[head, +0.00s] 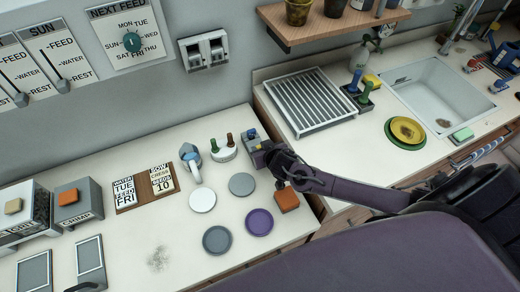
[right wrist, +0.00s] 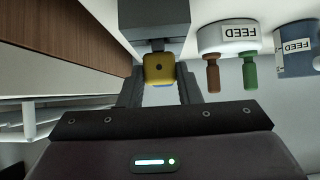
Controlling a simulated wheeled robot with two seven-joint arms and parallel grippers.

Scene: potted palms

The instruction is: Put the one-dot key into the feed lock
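A yellow key head with one dark dot (right wrist: 159,68) sits between the fingers of my right gripper (right wrist: 159,88), at the face of a grey block (right wrist: 155,18). The fingers look closed on it; how deep its shaft sits in the block is hidden. In the head view my right gripper (head: 265,152) is at this small grey-blue block (head: 249,134) by the counter's right edge. A white round piece labelled FEED (right wrist: 226,36) bears a brown and a green peg, left of the block in the head view (head: 223,154). A blue piece also reads FEED (right wrist: 296,45).
Several round discs, one purple (head: 259,222), and an orange block (head: 287,199) lie near my right forearm. A sign board (head: 128,193) and two grey boxes stand to the left. A shelf (head: 330,26) overhangs the back.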

